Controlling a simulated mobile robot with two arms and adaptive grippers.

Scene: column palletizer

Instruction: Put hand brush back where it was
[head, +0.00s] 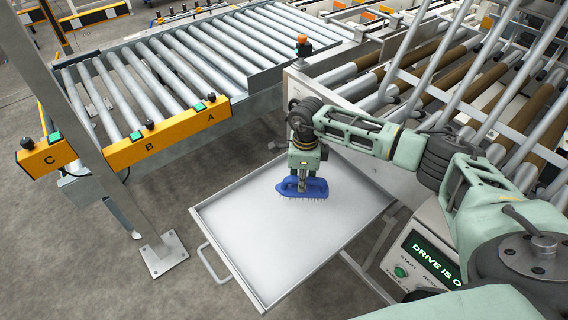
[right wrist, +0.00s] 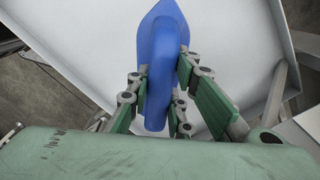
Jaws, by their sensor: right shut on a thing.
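The blue hand brush (head: 302,189) has a loop handle and short bristles pointing down. It is over the white tray (head: 250,255), near the tray's far right part; I cannot tell whether the bristles touch the tray. My right gripper (head: 302,175) comes down from above and is shut on the brush's handle. In the right wrist view, the brush (right wrist: 158,75) sits between the green fingers of my right gripper (right wrist: 160,88), with the pale tray behind it. My left gripper is in neither view.
A roller conveyor (head: 150,85) with yellow panels marked A, B and C stands at the back left. A grey post (head: 85,110) rises at the left. A frame with rollers and slanted bars (head: 490,75) and a green-lit control box (head: 430,255) are at the right. Most of the tray is bare.

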